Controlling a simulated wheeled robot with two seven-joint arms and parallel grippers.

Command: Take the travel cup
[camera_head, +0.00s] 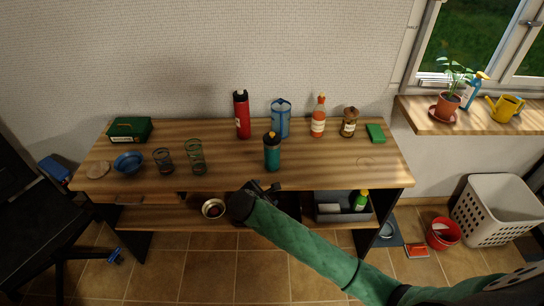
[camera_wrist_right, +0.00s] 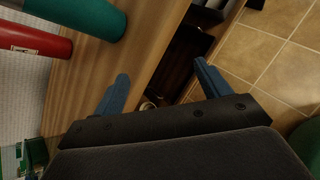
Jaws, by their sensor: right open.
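The teal travel cup (camera_head: 272,154) with a dark lid and an orange top part stands upright near the front middle of the wooden table. In the right wrist view, a teal body that looks like this cup (camera_wrist_right: 88,18) shows at the upper left, outside the fingers. My right gripper (camera_head: 268,188) is at the table's front edge, just below the cup in the head view. Its two blue fingers (camera_wrist_right: 162,86) are apart with nothing between them. My left gripper is not in view.
A red flask (camera_head: 242,115) and a blue container (camera_head: 281,119) stand behind the cup. Two glasses (camera_head: 196,157) and a blue bowl (camera_head: 128,163) are to the left. Bottles (camera_head: 318,117) stand back right. The table (camera_head: 335,165) is clear right of the cup.

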